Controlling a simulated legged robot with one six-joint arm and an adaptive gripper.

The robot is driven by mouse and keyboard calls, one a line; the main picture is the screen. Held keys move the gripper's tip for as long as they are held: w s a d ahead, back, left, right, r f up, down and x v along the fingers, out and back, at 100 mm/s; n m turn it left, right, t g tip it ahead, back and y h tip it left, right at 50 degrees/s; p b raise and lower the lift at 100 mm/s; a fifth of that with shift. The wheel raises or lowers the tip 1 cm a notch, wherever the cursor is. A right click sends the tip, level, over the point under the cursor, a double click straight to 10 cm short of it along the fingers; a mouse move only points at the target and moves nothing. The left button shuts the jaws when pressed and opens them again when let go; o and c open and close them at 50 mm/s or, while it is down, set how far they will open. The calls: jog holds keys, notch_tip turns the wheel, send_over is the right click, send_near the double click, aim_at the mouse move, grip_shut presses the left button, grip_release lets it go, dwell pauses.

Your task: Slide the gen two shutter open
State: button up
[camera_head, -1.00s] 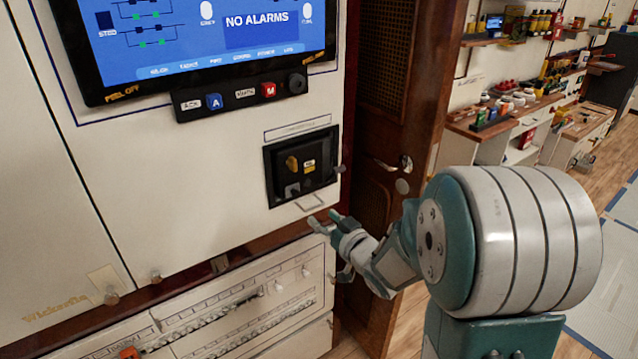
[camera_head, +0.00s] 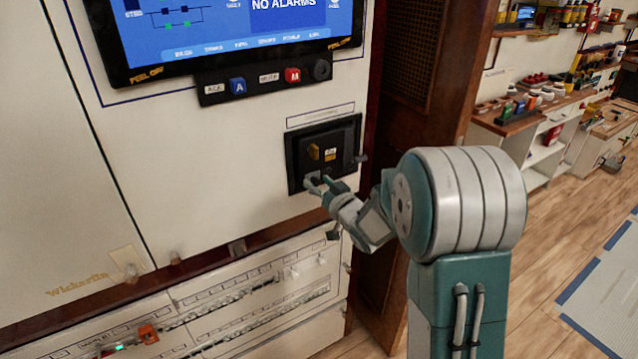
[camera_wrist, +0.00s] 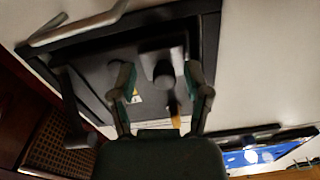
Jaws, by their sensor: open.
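A black recessed box (camera_head: 345,135) is set in the white panel, with a yellow handle (camera_head: 314,152) and a small yellow label (camera_head: 330,154). In the wrist view, a small grey plate (camera_wrist: 147,55) with a dark round knob (camera_wrist: 165,75) sits inside it. This plate may be the gen two shutter; no readable lettering confirms it.
A pale bar handle (camera_wrist: 80,28) runs along one edge of the box. A screen (camera_head: 230,30) and a button strip (camera_head: 265,80) are above. Breaker rows (camera_head: 250,300) lie below, with an orange part (camera_head: 148,335). A dark wooden door (camera_head: 410,110) stands right.

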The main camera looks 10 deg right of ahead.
aim_at(328, 171)
jog(key=shift+a, duration=0.4)
jog(key=shift+c, duration=0.9)
jog(key=shift+d, duration=0.2)
grip_shut()
jog(key=shift+w+d+r, duration=0.1)
jog(key=shift+w+d, duration=0.15)
jog(key=shift+d, duration=0.5)
jog(key=shift+w+d+f, duration=0.1)
jog(key=shift+w+d, duration=0.15)
jog(key=shift+d, duration=0.45)
jog(key=shift+w+d+r, duration=0.1)
jog(key=shift+w+d, duration=0.15)
jog(key=shift+d, duration=0.5)
jog(key=shift+o, duration=0.9)
grip_release()
jog(key=shift+w+d, duration=0.1)
jog(key=v, duration=1.2)
